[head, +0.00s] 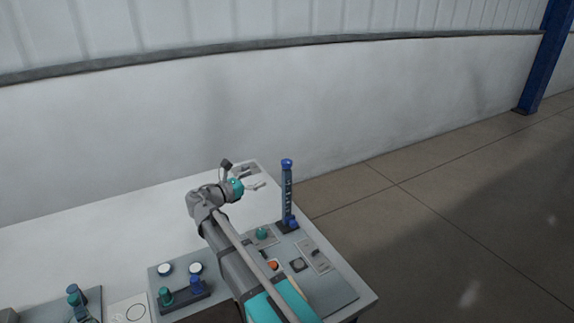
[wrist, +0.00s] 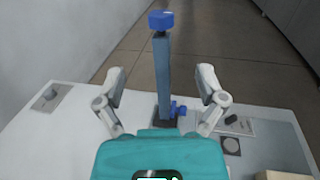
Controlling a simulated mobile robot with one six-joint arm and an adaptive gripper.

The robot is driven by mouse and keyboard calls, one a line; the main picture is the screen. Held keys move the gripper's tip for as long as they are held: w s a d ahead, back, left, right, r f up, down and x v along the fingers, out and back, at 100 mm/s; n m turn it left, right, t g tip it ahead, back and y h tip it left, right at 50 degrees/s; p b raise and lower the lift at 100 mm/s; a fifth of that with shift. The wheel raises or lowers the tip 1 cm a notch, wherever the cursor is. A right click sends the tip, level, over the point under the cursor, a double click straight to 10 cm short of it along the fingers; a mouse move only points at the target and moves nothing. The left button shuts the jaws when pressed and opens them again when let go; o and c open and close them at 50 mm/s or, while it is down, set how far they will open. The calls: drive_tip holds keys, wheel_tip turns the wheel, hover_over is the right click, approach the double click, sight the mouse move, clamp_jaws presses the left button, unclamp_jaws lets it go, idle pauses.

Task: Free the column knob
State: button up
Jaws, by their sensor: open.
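A blue column (head: 288,193) stands upright near the right end of the white table, on a dark base. A blue knob (head: 294,223) sits low beside its foot; it also shows in the wrist view (wrist: 179,109). A blue cap (wrist: 162,20) tops the column. My gripper (head: 260,185) is open and empty, to the left of the column in the head view. In the wrist view, the column stands beyond and between my open fingers (wrist: 161,82), and I see no contact. Whether anything locks the knob is too small to tell.
A grey panel (head: 343,291) carries a teal knob (head: 261,233), an orange button (head: 273,266) and a round dark pad (head: 298,265). A dark block with teal and blue knobs (head: 184,296) lies left of my arm. The table's back left is clear; a wall stands behind.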

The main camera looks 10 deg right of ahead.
sight(286, 164)
drive_tip(key=x, duration=1.2)
drive_tip(key=shift+w+d, duration=0.15)
drive_tip(key=shift+d, duration=0.2)
drive_tip(key=c, duration=1.1)
drive_tip(key=shift+d, duration=0.1)
drive_tip(key=shift+c, duration=0.3)
